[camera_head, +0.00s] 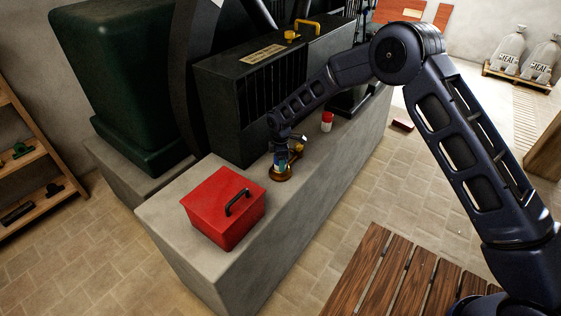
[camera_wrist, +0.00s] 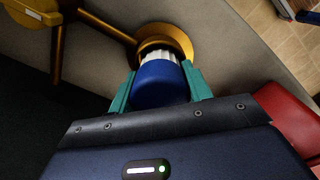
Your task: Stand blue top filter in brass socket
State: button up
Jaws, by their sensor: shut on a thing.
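The blue top filter (camera_wrist: 158,84) has a blue cap and a white ribbed body. My gripper (camera_wrist: 158,88) is shut on it, with one teal finger on each side of the blue cap. In the wrist view the filter's white end lies over the round brass socket (camera_wrist: 183,36), inside its rim as seen from here. I cannot tell how deep it sits. In the head view my gripper (camera_head: 281,158) is above the brass socket (camera_head: 282,177) on the concrete ledge, and the filter is mostly hidden there.
A red box (camera_head: 213,212) with a black handle stands on the ledge near the socket. A red and white filter (camera_head: 327,122) stands farther along. A black ribbed machine housing (camera_head: 262,85) rises behind. A brass pipe joins the socket in the wrist view. The slatted wooden bench (camera_head: 395,280) is clear.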

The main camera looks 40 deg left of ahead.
jog(key=o, duration=1)
jog(key=shift+f, duration=0.15)
jog(key=shift+o, duration=0.2)
notch_tip(320, 180, up, 12)
jog(key=shift+r, duration=0.15)
